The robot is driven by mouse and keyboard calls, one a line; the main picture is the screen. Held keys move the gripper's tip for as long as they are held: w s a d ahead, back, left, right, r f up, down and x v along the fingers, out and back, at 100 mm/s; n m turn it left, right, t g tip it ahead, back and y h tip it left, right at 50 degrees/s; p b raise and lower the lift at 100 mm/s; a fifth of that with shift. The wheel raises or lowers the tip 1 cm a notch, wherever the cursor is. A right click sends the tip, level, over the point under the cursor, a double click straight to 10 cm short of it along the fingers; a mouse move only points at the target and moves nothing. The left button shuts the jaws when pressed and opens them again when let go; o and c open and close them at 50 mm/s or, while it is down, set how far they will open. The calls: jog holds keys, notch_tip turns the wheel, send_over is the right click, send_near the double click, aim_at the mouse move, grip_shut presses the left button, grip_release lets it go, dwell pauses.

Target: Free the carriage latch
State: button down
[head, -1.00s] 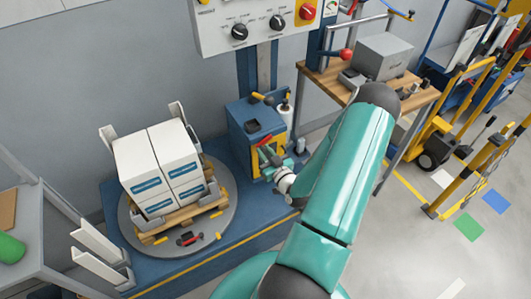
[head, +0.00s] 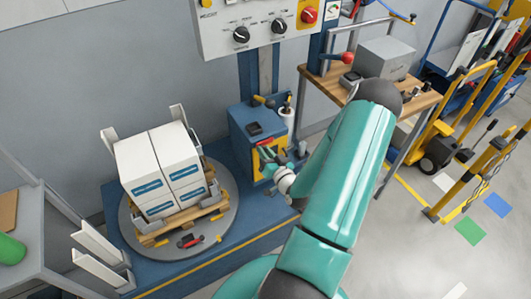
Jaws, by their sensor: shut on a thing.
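The carriage (head: 243,130) is a blue box with a yellow front plate, beside the column at the centre. A small red latch handle (head: 265,142) shows at this plate. My gripper (head: 269,154) is at the front of the plate, with its teal fingers shut on the red handle. The fingers cover most of the handle, so its exact position is hard to tell. My arm comes in from the lower right.
White cartons on a pallet stand on the round turntable (head: 220,237) to the left. A control panel (head: 258,22) hangs above the carriage. A wooden workbench (head: 325,83) is close on the right. Open floor lies at the lower right.

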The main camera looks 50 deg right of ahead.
jog(key=c, duration=1.3)
grip_release()
jog(key=shift+o, duration=0.2)
jog(key=shift+s, duration=0.1)
jog(key=v, duration=1.3)
jog(key=shift+s, duration=0.3)
jog(key=shift+w+a+r, duration=0.1)
